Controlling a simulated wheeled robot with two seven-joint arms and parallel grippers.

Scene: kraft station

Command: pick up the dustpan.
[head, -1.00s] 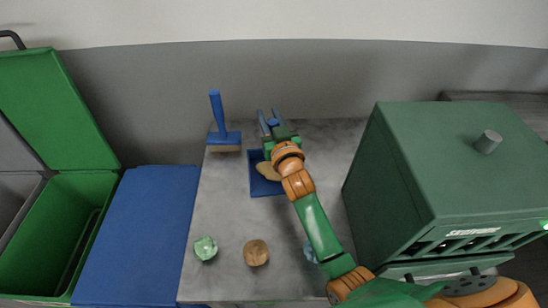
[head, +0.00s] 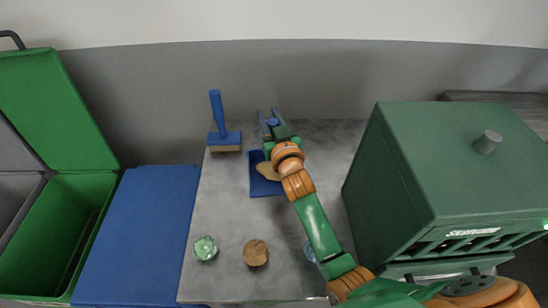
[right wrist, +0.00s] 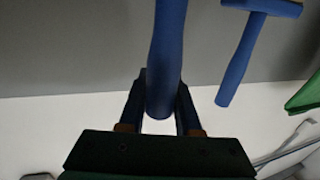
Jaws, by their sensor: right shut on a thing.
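The blue dustpan (head: 257,189) lies on the grey table, partly hidden by my right arm. Its upright blue handle shows in the right wrist view (right wrist: 168,45), between the two fingers. My right gripper (head: 268,120) is at the far end of the table, shut on the dustpan's handle; it also shows in the right wrist view (right wrist: 160,110). A tan, irregular piece (head: 266,172) shows over the dustpan's pan; whether it lies in it is hard to tell. My left gripper is not in view.
A blue brush (head: 217,113) with an upright handle stands left of the dustpan. A green crumpled piece (head: 205,248) and a brown round piece (head: 256,253) lie near the front. A large green box (head: 440,170) stands right; a blue surface (head: 140,235) and open green bin (head: 70,230) stand left.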

